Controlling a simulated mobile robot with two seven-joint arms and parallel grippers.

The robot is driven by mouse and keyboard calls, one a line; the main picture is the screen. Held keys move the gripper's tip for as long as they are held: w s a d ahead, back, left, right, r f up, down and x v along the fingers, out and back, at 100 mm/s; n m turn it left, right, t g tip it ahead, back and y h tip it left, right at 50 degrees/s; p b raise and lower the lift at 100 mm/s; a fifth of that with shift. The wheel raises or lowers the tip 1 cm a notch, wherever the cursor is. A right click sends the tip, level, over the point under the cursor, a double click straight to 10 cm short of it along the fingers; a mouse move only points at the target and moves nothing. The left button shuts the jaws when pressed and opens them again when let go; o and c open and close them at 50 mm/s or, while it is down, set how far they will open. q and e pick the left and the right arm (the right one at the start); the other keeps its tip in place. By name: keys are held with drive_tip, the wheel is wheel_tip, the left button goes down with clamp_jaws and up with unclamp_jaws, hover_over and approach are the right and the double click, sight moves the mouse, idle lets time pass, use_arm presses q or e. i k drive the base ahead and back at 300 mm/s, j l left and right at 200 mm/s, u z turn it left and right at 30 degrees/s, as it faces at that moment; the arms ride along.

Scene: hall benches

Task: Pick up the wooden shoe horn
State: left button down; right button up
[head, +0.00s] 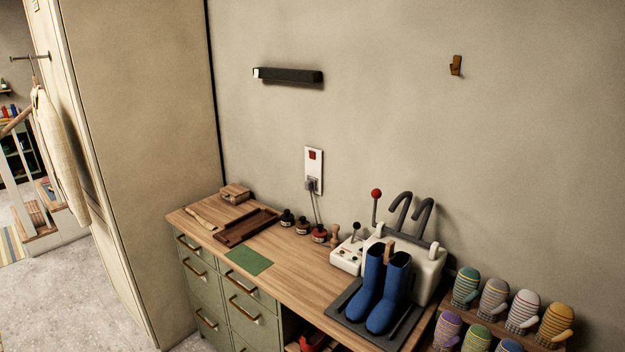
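A slim, pale wooden piece (201,218) lies flat at the left end of the wooden bench top (290,262); its shape fits a shoe horn, but it is small in the head view. A brown wooden piece (389,251) also stands up at the tops of the blue boots (368,290); its lower part is hidden, and I cannot tell whether it is a shoe horn. Neither of my grippers is in view.
A brown tray (247,227), a wooden box (235,193), small dark jars (303,225) and a green cloth (249,261) lie around the left half. A white boot machine (428,272) and striped mitten-like items (466,286) crowd the right. The bench's middle front is clear.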

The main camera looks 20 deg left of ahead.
sight(208, 225)
drive_tip(key=u, duration=1.3)
drive_tip(key=i+u, duration=0.1)
drive_tip(key=i, duration=0.15)
